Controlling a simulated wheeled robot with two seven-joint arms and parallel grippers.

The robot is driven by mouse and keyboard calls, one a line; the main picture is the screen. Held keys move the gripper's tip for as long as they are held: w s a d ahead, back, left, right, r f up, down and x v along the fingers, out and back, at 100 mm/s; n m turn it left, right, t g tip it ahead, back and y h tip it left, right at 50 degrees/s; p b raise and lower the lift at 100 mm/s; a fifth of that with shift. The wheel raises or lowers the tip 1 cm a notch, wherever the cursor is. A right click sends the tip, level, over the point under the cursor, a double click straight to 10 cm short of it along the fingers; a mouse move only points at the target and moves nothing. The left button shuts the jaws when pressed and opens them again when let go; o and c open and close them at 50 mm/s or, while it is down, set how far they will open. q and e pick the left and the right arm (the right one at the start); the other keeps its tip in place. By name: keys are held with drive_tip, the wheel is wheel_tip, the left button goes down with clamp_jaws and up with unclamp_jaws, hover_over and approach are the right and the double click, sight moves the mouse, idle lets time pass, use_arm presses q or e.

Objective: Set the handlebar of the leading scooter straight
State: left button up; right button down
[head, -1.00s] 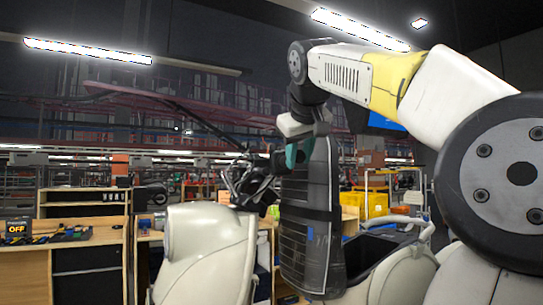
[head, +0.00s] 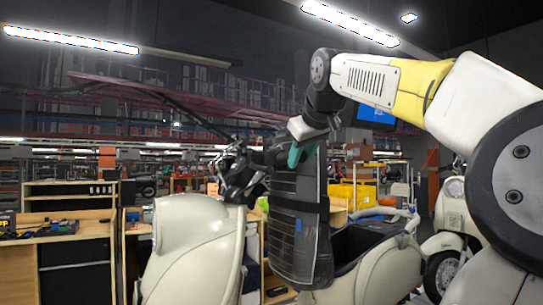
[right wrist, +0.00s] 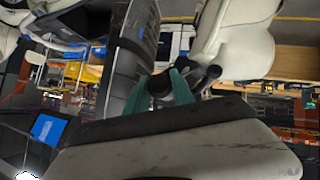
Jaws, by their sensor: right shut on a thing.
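The leading scooter (head: 190,250) shows its cream front shield in the head view. Its dark handlebar (head: 238,172) sits above the shield, angled in the picture. My right gripper (head: 298,152) reaches in from the right, at the handlebar's near end. In the right wrist view the teal fingers of my right gripper (right wrist: 172,88) are shut around a dark round handlebar grip (right wrist: 160,85). The rest of the handlebar runs off to the right behind the fingers, partly hidden. My left gripper is not in view.
A tall dark panel with a strap (head: 298,235) stands close below my right gripper. Another cream scooter (head: 452,215) stands at the right. Wooden workbenches (head: 75,235) are at the left, and yellow bins (head: 352,195) are behind.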

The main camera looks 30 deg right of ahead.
drive_tip(key=shift+d+f, duration=0.1)
drive_tip(key=shift+f, duration=0.05)
drive_tip(key=shift+d+f+n+t+y, duration=0.2)
drive_tip(key=shift+d+f, duration=0.2)
drive_tip(key=shift+d, duration=0.3)
drive_tip(key=shift+d+f+n+t+y, duration=0.1)
drive_tip(key=shift+d+f+n+y, duration=0.2)
drive_tip(key=shift+d, duration=0.4)
drive_tip(key=c, duration=1)
unclamp_jaws()
drive_tip(key=shift+d, duration=0.1)
